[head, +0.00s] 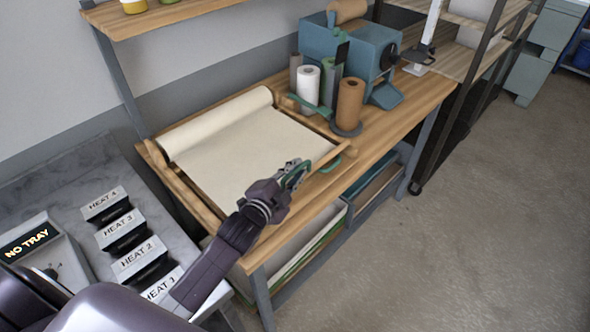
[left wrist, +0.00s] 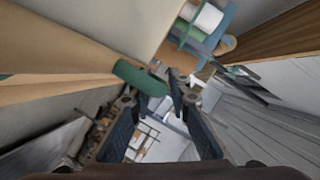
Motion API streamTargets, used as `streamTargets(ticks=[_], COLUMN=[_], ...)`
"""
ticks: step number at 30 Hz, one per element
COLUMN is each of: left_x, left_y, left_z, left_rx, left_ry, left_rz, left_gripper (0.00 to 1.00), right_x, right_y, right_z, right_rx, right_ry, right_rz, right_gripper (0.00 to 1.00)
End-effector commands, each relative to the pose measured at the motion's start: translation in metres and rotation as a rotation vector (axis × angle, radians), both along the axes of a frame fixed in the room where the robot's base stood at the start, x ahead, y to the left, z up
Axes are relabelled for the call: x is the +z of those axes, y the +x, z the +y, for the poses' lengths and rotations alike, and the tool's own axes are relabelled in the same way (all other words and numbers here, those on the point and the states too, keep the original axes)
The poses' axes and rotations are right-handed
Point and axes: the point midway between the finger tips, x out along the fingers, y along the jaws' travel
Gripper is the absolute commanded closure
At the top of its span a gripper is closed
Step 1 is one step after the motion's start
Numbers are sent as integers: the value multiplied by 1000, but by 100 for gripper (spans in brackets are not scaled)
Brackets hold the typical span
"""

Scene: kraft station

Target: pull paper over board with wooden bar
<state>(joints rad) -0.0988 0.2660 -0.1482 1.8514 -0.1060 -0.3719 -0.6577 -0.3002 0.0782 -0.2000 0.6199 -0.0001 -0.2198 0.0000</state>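The cream paper roll (head: 215,122) lies along the back of the workbench. A flat cream sheet (head: 245,150) runs from it toward the front; the board surface beneath is hidden. The wooden bar (head: 326,158) shows at the front right edge of the sheet; my left gripper hides part of it. My left gripper (head: 293,175) is at the sheet's front edge, beside the bar. My right gripper is not in view.
Paper towel rolls (head: 308,88), a brown roll (head: 349,104) and a blue machine (head: 362,52) stand at the bench's back right. A grey counter with heater slots (head: 140,262) is at left. Shelves with trays sit under the bench. The floor at right is clear.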

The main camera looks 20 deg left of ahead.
Motion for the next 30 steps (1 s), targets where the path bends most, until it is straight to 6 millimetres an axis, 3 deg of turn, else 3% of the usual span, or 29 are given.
streamTargets(ticks=[11, 24, 30], left_x=[1, 18, 23], left_y=[-9, -89, -111], left_z=[2, 8, 10], left_rx=[1, 0, 0], left_ry=[0, 1, 0], left_rz=[2, 3, 1], left_gripper=[83, 83, 83], right_x=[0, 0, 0], right_y=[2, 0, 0], right_z=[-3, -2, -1], right_rx=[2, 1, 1], right_ry=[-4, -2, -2], right_rz=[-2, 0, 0], right_gripper=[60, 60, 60])
